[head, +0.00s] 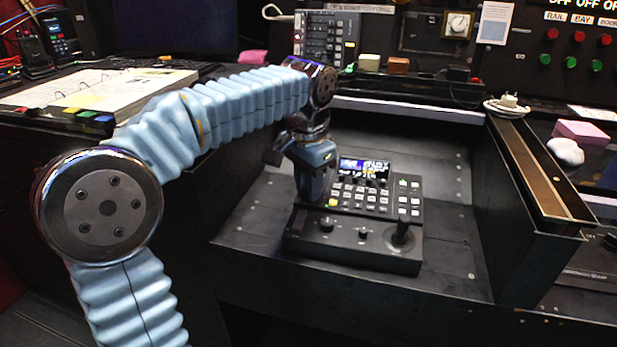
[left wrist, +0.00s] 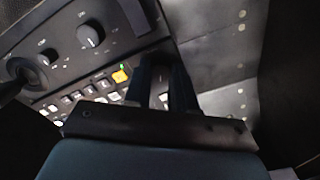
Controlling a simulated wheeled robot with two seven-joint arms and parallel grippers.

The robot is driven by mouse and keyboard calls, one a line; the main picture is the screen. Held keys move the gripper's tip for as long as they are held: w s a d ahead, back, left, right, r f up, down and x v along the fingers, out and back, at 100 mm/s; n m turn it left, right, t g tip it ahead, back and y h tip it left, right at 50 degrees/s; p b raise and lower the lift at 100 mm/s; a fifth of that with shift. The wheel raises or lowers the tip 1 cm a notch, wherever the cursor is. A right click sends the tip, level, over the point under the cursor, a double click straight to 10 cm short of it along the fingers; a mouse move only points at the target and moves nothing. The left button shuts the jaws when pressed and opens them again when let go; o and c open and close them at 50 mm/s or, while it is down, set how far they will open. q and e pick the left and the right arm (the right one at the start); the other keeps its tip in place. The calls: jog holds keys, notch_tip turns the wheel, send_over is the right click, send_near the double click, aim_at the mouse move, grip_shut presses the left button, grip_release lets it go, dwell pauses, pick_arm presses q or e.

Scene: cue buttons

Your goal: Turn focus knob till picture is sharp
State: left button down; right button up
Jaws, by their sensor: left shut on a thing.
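Whether the display's picture is sharp is too small to tell. My left gripper (head: 311,196) points down at the panel's left side. In the left wrist view its two dark fingers (left wrist: 163,92) are shut on a dark knob (left wrist: 163,98) with a pale mark, mostly hidden between them. Which label this knob bears is hidden. My right gripper is in neither view.
Two other knobs (head: 327,225) (head: 363,233) and a joystick (head: 403,236) are on the panel's front part. An orange-lit button (left wrist: 120,76) lies close to the fingers. The recess wall (head: 520,190) rises on the right. An open binder (head: 110,92) lies at left.

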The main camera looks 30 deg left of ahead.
pick_arm(q)
jog(key=shift+n, duration=0.9)
jog(key=c, duration=0.9)
grip_release()
jog(key=shift+r+p, duration=0.1)
jog(key=shift+p, duration=0.2)
jog(key=r+p, duration=0.1)
jog(key=r, duration=0.3)
jog(key=s+r+p, duration=0.1)
jog(key=r, duration=0.4)
jog(key=r+p, duration=0.1)
jog(key=r, duration=0.3)
jog(key=shift+s+d+r, duration=0.2)
jog(key=shift+d+r, duration=0.1)
